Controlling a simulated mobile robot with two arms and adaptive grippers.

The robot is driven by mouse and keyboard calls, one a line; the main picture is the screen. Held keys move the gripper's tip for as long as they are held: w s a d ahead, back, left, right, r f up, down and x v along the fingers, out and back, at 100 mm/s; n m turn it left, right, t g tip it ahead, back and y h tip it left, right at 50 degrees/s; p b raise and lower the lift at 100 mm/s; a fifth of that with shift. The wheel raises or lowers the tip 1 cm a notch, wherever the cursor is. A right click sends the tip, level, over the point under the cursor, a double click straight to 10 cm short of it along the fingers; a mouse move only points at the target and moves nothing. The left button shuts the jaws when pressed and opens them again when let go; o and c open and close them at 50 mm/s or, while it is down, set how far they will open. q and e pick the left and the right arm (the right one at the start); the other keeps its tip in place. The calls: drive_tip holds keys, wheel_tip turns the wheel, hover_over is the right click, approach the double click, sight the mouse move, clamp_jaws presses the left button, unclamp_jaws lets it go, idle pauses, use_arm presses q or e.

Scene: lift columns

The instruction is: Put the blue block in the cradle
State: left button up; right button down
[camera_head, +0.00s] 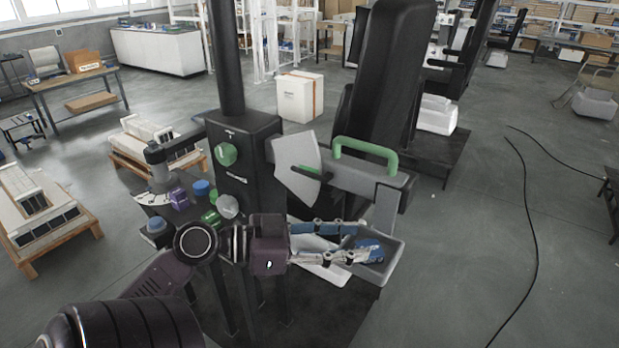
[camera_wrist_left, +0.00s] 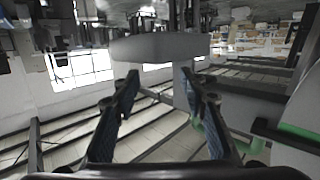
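The cradle looks to be the grey open tray (camera_head: 392,258) hanging from a grey bar on the arm of the black column unit. The blue block (camera_head: 372,247) shows inside it, partly hidden by my left fingers. My left gripper (camera_head: 358,243) reaches in from the left, its fingers spread at the tray. In the left wrist view, which looks upside down, the fingers (camera_wrist_left: 160,76) are apart with nothing held between them. The grey tray (camera_wrist_left: 160,47) shows just past their tips; the block is not visible there. My right gripper is out of view.
A scale plate (camera_head: 297,165) and a green handle (camera_head: 365,150) sit above the gripper. Blue, purple and green pieces (camera_head: 180,198) stand on a shelf left of the column.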

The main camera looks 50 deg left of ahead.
use_arm(q)
drive_tip(key=b+v, duration=0.2)
drive_tip(key=v, duration=0.5)
drive_tip(key=shift+s+a, duration=0.2)
drive_tip(key=shift+s, duration=0.05)
drive_tip(key=w+a+f+n+g+y, duration=0.1)
drive_tip(key=w+a+f+n+y, duration=0.3)
drive_tip(key=f, duration=1)
drive_tip(key=s+a+f+n+g+y, duration=0.1)
drive_tip(key=a+f+n+y, duration=0.3)
drive_tip(key=a+f, duration=0.75)
drive_tip(key=s+d+f+n+g, duration=0.2)
drive_tip(key=f, duration=0.7)
drive_tip(key=s+d+f+n+g, duration=0.1)
drive_tip(key=s+d+f, duration=0.1)
drive_tip(key=f, duration=0.7)
drive_tip(key=s+d+f+m+g, duration=0.1)
drive_tip(key=s+d+f+g, duration=0.1)
drive_tip(key=s+d+f, duration=0.6)
drive_tip(key=s+d+f+g, duration=0.1)
drive_tip(key=s+f+g, duration=0.2)
drive_tip(key=f, duration=0.9)
drive_tip(key=s+d+f+m+g, duration=0.3)
drive_tip(key=s+d+f+m, duration=0.3)
drive_tip(key=s+d+f, duration=0.5)
drive_tip(key=s+d, duration=0.2)
drive_tip(key=s, duration=0.2)
drive_tip(key=shift+d+y, duration=0.3)
drive_tip(key=shift+d, duration=0.05)
